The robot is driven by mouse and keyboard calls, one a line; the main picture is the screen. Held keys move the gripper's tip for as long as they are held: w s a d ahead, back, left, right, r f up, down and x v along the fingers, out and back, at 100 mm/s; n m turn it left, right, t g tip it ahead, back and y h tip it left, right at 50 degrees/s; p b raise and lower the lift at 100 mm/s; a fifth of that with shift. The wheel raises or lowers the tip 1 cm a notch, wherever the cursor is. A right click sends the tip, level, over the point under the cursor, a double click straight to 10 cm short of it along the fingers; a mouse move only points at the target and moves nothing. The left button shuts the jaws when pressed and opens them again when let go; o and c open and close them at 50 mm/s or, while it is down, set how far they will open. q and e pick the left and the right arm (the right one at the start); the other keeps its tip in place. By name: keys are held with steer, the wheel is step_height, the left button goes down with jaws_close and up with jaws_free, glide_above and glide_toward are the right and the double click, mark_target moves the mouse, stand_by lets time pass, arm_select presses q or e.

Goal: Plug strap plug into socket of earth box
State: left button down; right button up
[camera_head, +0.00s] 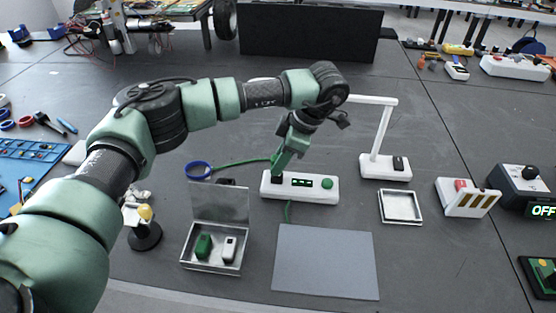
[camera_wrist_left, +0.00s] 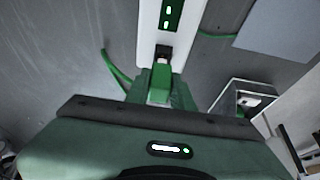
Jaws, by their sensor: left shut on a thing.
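The earth box (camera_head: 308,188) is a long white box in mid-table with lit green marks and a round green button at its right end. Its black socket (camera_head: 277,179) is at the left end; in the left wrist view the socket (camera_wrist_left: 163,51) shows just beyond my fingertips. My left gripper (camera_head: 281,164) points down over that end, shut on the green strap plug (camera_wrist_left: 160,82). The plug's tip is at or very near the socket; I cannot tell whether it is inside. A green cord runs from the gripper to the blue wrist strap (camera_head: 198,170). My right gripper is not in view.
A grey mat (camera_head: 326,262) lies in front of the box, with a green cord between them. An open metal case (camera_head: 213,262) stands front left. A white lamp-like stand (camera_head: 385,167) and an empty tray (camera_head: 400,206) are to the right.

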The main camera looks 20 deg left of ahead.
arm_select(q)
steer(key=shift+f, duration=0.4)
steer(key=shift+b+x, duration=0.65)
steer(key=shift+x, duration=0.15)
steer(key=c, duration=1.1)
jaws_free()
steer(key=shift+c, duration=0.2)
steer(key=s+p+v, duration=0.1)
steer(key=p+v, duration=0.4)
steer(key=v, duration=0.3)
steer(key=shift+w+r, duration=0.35)
steer(key=shift+w, duration=0.05)
